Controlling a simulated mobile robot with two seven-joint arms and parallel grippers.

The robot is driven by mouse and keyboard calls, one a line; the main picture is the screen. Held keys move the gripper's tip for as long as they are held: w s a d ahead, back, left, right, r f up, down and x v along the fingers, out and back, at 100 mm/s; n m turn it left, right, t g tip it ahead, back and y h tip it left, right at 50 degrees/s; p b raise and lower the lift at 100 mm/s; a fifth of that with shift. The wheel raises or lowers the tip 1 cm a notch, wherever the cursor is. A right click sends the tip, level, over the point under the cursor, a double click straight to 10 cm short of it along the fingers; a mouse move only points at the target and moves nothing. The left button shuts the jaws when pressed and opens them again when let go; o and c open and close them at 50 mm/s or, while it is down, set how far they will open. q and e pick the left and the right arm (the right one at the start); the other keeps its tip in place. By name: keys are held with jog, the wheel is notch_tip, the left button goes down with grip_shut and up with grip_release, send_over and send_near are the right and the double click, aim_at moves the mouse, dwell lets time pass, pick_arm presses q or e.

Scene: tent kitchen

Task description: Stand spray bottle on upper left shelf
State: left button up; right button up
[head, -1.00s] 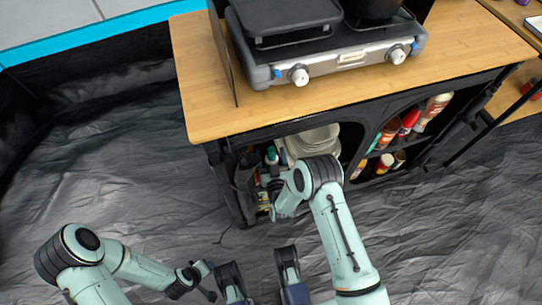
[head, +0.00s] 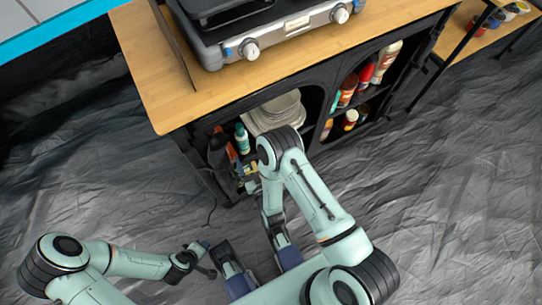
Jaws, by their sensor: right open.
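A white and teal bottle (head: 242,138), apparently the spray bottle, stands roughly upright in the left part of the black cabinet under the wooden counter. It is too small for me to see its trigger clearly. My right gripper (head: 267,212) is below and in front of the cabinet opening, open and apart from the bottle. Its fingers are small and partly hidden. My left gripper (head: 207,260) is low at the left, over the floor, with its fingers apart and nothing visible between them.
Pale stacked dishes (head: 276,113) sit right of the bottle. An orange item (head: 231,151) is beside it. Several bottles (head: 348,88) fill the right compartment. A camping stove (head: 285,30) stands on the wooden counter (head: 150,85). The dark floor (head: 440,200) on the right is clear.

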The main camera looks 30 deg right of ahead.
jog(key=s+d+f+m+g+y, duration=0.1)
jog(key=s+d+f+g, duration=0.1)
jog(key=f+g, duration=0.2)
jog(key=s+d+f+m+g, duration=0.1)
jog(key=s+d+f+g, duration=0.1)
jog(key=f+g, duration=0.15)
jog(key=s+f+m+g+y, duration=0.1)
jog(key=s+f+g+y, duration=0.1)
jog(key=s+g, duration=0.5)
jog(key=s+y, duration=0.1)
jog(key=s, duration=0.5)
jog(key=shift+s+a+f+g+y, duration=0.25)
jog(key=shift+s+f+g+y, duration=0.05)
jog(key=shift+f+g, duration=0.1)
